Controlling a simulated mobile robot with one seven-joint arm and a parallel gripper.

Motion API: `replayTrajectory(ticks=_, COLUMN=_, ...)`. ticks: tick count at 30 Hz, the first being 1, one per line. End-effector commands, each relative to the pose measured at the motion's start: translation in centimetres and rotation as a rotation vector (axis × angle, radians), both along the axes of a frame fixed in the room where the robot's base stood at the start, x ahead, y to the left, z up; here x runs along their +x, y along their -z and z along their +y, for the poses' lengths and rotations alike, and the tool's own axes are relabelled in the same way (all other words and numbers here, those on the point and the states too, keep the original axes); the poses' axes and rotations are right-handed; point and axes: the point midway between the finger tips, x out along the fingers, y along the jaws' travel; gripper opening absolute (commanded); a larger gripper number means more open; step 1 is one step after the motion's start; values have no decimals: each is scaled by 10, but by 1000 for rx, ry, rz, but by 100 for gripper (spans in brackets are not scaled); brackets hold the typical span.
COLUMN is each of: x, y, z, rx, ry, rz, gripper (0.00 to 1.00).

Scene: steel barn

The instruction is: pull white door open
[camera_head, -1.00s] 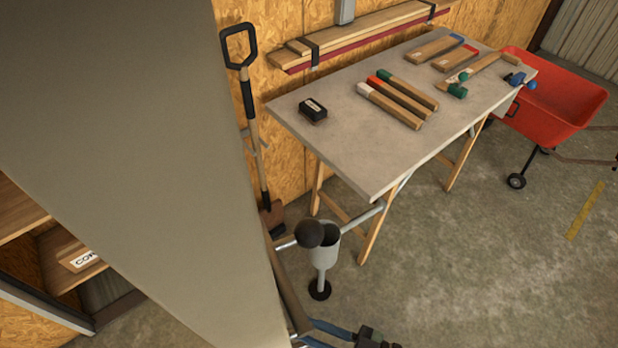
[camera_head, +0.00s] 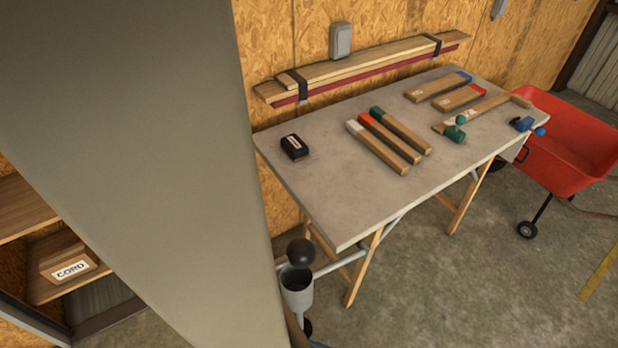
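A large pale grey-white panel (camera_head: 150,150), which looks like the white door, fills the left and middle of the view at close range. No handle shows on the part I see. Past its lower left edge I see open wooden shelves (camera_head: 25,205), so the panel stands away from the space behind it. A wooden box labelled CORD (camera_head: 70,266) sits on a shelf there.
A grey-topped workbench (camera_head: 330,200) with wooden blocks and tools stands right of the panel. A black ball over a grey metal cup (camera_head: 298,290) is close to the panel's right edge. A red cart (camera_head: 570,150) stands at far right.

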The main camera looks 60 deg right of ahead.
Motion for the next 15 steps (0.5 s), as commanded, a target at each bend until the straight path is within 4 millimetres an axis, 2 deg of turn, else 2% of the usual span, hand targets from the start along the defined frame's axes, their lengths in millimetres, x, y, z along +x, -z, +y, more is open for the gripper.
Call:
replayTrajectory(ticks=11, x=1, y=-1, z=0, rx=-1, ry=2, rz=-2, gripper=0)
replayTrajectory(ticks=12, x=1, y=-1, z=0, rx=-1, ry=2, rz=-2, gripper=24)
replayTrajectory(ticks=15, x=1, y=-1, z=0, rx=-1, ry=2, rz=-1, gripper=42)
